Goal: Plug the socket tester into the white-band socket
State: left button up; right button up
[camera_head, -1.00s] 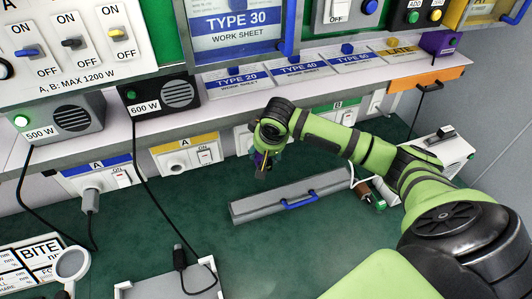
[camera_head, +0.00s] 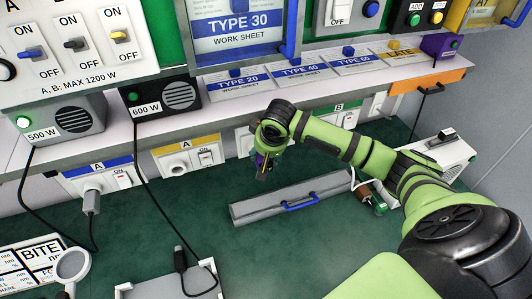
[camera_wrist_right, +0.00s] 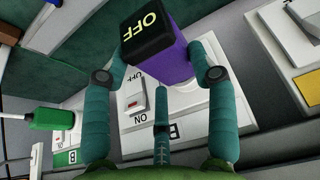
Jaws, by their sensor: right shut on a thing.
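The socket tester (camera_wrist_right: 165,50) is a purple block with a black end marked OFF. My right gripper (camera_wrist_right: 160,75) is shut on it, with teal fingers on both sides. In the head view my right gripper (camera_head: 264,165) hangs low before the wall sockets. The white-band socket panel (camera_wrist_right: 205,115), marked B, lies behind the tester, with its ON switch (camera_wrist_right: 135,100) at the left. In the head view it is mostly hidden behind the arm (camera_head: 243,142). The tester's plug side is hidden, so I cannot tell whether it touches the socket. My left gripper is not in view.
The yellow-band socket (camera_head: 187,157) and blue-band socket (camera_head: 97,180) are to the left, the latter with a plug in it. A grey case with a blue handle (camera_head: 290,197) lies just below my gripper. A green plug (camera_wrist_right: 50,119) stands at left in the wrist view.

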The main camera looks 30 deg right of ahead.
jog(key=shift+w, duration=0.25)
jog(key=o, duration=1.3)
jog(key=shift+s+r, duration=0.1)
jog(key=shift+r, duration=0.05)
jog(key=v, duration=1.1)
jog(key=shift+r, duration=0.4)
jog(key=shift+s, duration=0.15)
